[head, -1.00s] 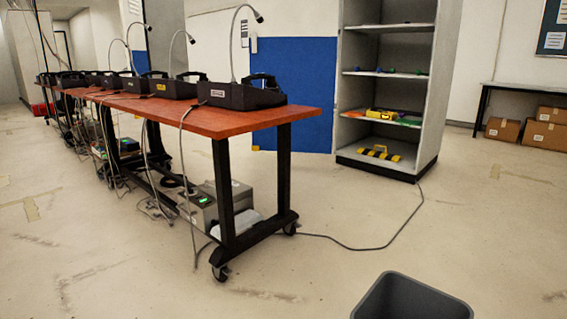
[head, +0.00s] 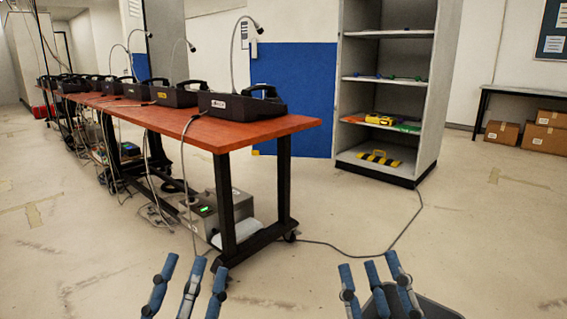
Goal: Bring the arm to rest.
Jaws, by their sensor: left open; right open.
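My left gripper (head: 187,290) shows at the bottom of the head view, left of centre. Its blue fingers point up and are spread apart, with nothing between them. My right gripper (head: 375,288) shows at the bottom, right of centre. Its blue fingers are also spread and empty. Both grippers are in front of the near end of the table, above the floor in the picture. The arms behind the fingers are out of view.
A wheeled table (head: 180,118) with a row of black paging phones (head: 240,103) stands at left. A grey bin (head: 425,308) is partly hidden behind my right gripper. A grey shelf unit (head: 428,100) stands behind. A cable (head: 385,247) crosses the floor. Open floor (head: 490,235) lies at right.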

